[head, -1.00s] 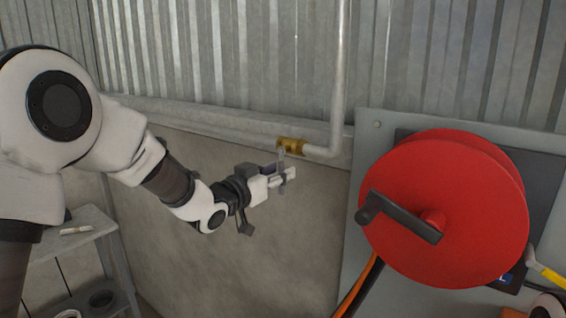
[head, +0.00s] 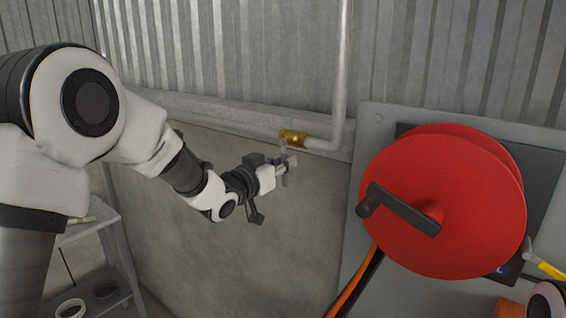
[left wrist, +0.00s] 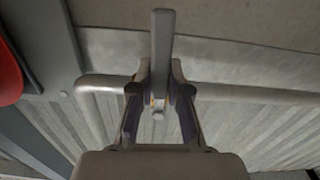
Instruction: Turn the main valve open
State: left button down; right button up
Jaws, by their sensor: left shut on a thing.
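The main valve is a brass body (head: 292,137) on the grey pipe against the wall, in the middle of the head view. A grey lever (left wrist: 162,35) hangs at its front and runs between my left fingers in the left wrist view. My left gripper (head: 284,165) is just below the brass body, shut on this lever. In the left wrist view my left gripper (left wrist: 161,72) has a finger on each side of the lever. The fingers and lever hide most of the brass there. My right gripper is not in view.
A red hose reel (head: 445,205) with a dark crank stands on a grey panel (head: 372,140) right of the valve. A yellow handle (head: 546,268) shows at the right edge. A grey shelf (head: 85,232) stands at the lower left. Bare wall lies below the pipe.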

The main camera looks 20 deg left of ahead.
pick_arm(q)
jog(key=shift+s+d+r+n+p, duration=0.1)
jog(key=shift+d+n+p, duration=0.2)
jog(key=shift+n, duration=0.55)
jog(key=shift+s+d+r+n+p, duration=0.15)
jog(key=shift+d+n, duration=0.15)
jog(key=shift+n, duration=0.6)
jog(key=shift+s+d+r+n+p, duration=0.1)
jog(key=shift+d+n+p, duration=0.2)
jog(key=shift+n, duration=0.55)
jog(key=c, duration=1.1)
grip_release()
jog(key=shift+w, duration=0.1)
jog(key=v, duration=1.2)
jog(key=shift+d, duration=0.1)
